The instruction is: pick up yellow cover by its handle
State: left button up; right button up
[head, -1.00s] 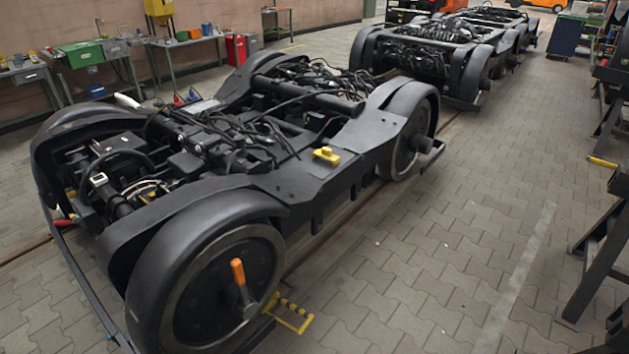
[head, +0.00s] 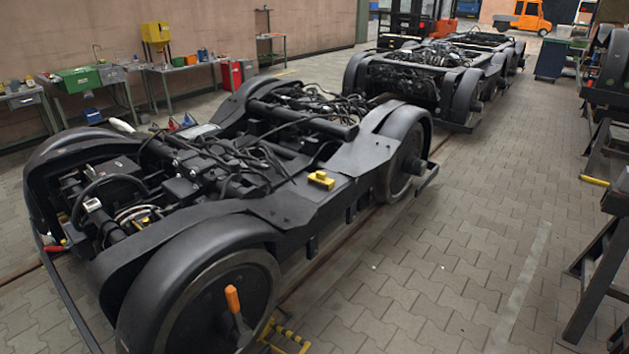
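A small yellow cover (head: 321,180) sits on the dark side frame of the nearest bogie (head: 290,205), between its front and rear wheels. A raised part shows on its top, but the cover is too small in the view to make out the handle clearly. It stands clear, with nothing in front of it. Neither of my grippers shows in the head view.
An orange-handled tool (head: 233,300) sticks out at the front wheel, with a yellow piece (head: 287,338) low beside it. Paved floor (head: 440,260) lies free to the right. Dark stands (head: 600,270) line the right edge. Workbenches (head: 90,82) stand along the left wall.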

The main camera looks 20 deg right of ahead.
aim_at(320, 176)
jog(key=i+l+u, duration=0.25)
jog(key=u, duration=0.15)
jog(key=i+l+u, duration=0.2)
jog(key=l+u, duration=0.2)
jog(key=i+l, duration=0.15)
jog(key=l, duration=0.3)
jog(key=i+l+u, duration=0.1)
jog(key=l, duration=0.35)
jog(key=i+l, duration=0.2)
jog(key=l, duration=0.25)
jog(key=i+l+u, duration=0.15)
jog(key=l, duration=0.75)
jog(key=i+l+u, duration=0.1)
jog(key=l, duration=0.4)
jog(key=i+l, duration=0.1)
jog(key=l, duration=0.3)
jog(key=i+l, duration=0.1)
jog(key=l, duration=0.3)
jog(key=i+l, duration=0.15)
jog(key=l, duration=0.25)
jog(key=i+l, duration=0.1)
jog(key=l, duration=0.3)
